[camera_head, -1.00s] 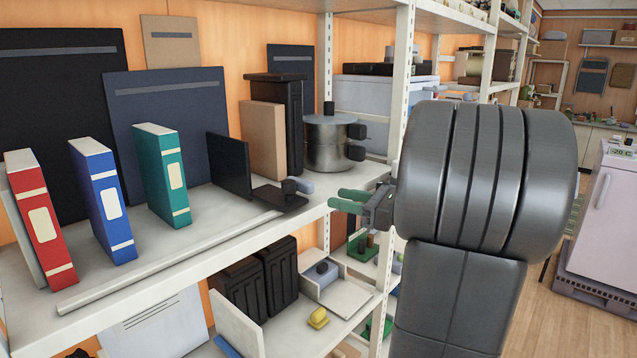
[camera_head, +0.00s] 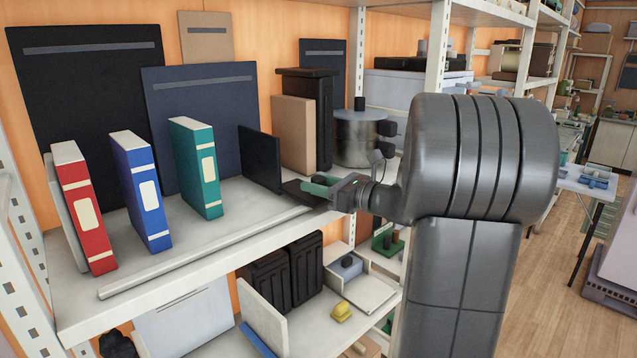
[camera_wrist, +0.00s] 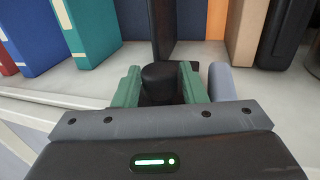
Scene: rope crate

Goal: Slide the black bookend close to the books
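The black bookend (camera_head: 260,158) stands on the shelf with its upright plate to the right of the books and its foot extending right. The red book (camera_head: 83,208), blue book (camera_head: 141,190) and green book (camera_head: 195,167) stand left of it, with bare shelf between the green book and the plate. My gripper (camera_head: 318,187) is low over the foot. In the wrist view its two green fingers (camera_wrist: 158,88) are apart, on either side of the bookend's dark knob (camera_wrist: 160,75). Whether they touch the knob cannot be told. The plate also shows ahead there (camera_wrist: 162,30).
A blue-grey rounded object (camera_wrist: 218,80) lies just right of my right finger. A brown box (camera_head: 293,135), a black bin (camera_head: 318,105) and a metal pot (camera_head: 358,138) stand behind and right. A raised strip (camera_head: 205,252) runs along the shelf's front.

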